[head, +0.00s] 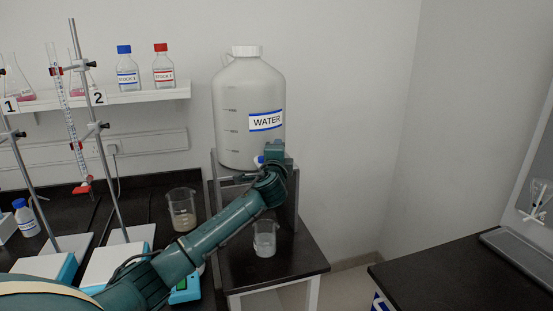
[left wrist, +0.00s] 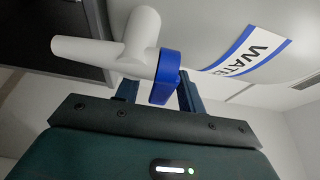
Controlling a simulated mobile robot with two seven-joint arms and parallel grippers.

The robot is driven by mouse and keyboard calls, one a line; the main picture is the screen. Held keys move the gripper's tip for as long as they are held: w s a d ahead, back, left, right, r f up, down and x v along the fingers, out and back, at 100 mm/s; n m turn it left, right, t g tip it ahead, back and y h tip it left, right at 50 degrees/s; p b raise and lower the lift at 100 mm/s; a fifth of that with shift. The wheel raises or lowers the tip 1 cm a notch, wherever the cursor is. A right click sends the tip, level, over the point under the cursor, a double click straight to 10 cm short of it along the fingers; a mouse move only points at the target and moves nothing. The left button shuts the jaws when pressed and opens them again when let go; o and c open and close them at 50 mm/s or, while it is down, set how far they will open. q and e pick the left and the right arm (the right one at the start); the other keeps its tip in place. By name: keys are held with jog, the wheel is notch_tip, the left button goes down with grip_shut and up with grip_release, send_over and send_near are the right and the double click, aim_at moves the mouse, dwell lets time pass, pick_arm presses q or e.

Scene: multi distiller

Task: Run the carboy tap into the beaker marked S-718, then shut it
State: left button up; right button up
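The white carboy (head: 248,105) labelled WATER stands on a raised stand. Its white tap (left wrist: 140,40) with a blue handle (left wrist: 168,70) fills the middle of the left wrist view; a little shows in the head view (head: 259,160). My left gripper (left wrist: 160,90) has its fingers on either side of the blue handle, with a small gap visible on one side. A glass beaker (head: 264,240) stands on the low table below the tap, with a pale patch on it; its marking is unreadable. Another beaker (head: 182,210) stands left, on the bench. My right gripper is out of view.
Retort stands with a burette (head: 72,120) stand at the left over white-and-blue stirrer bases (head: 115,262). A shelf (head: 130,97) holds flasks and two bottles. A dark bench (head: 470,275) with a grey tray is at right. The floor between is clear.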

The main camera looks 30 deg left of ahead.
pick_arm(q)
jog(key=b+v, duration=0.2)
jog(key=v, duration=1.1)
jog(key=s+d+f+g+h, duration=0.1)
jog(key=s+d+f+h, duration=0.15)
jog(key=f, duration=0.45)
jog(key=s+d+f+n+g+h, duration=0.1)
jog(key=d+f+h, duration=0.1)
jog(key=d+f, duration=0.35)
jog(key=s+d+f+h, duration=0.2)
jog(key=f+h, duration=0.1)
jog(key=f, duration=0.6)
jog(key=s+d+f+n+g+h, duration=0.1)
jog(key=s+d+f+n+h, duration=0.1)
jog(key=s+d+f+n, duration=0.2)
jog(key=s+d+f+n+g+h, duration=0.2)
jog(key=s+d+f+n, duration=0.2)
jog(key=s, duration=1.2)
jog(key=d+f, duration=0.3)
jog(key=f, duration=0.3)
jog(key=shift+s+f+n, duration=0.3)
jog(key=shift+f, duration=0.1)
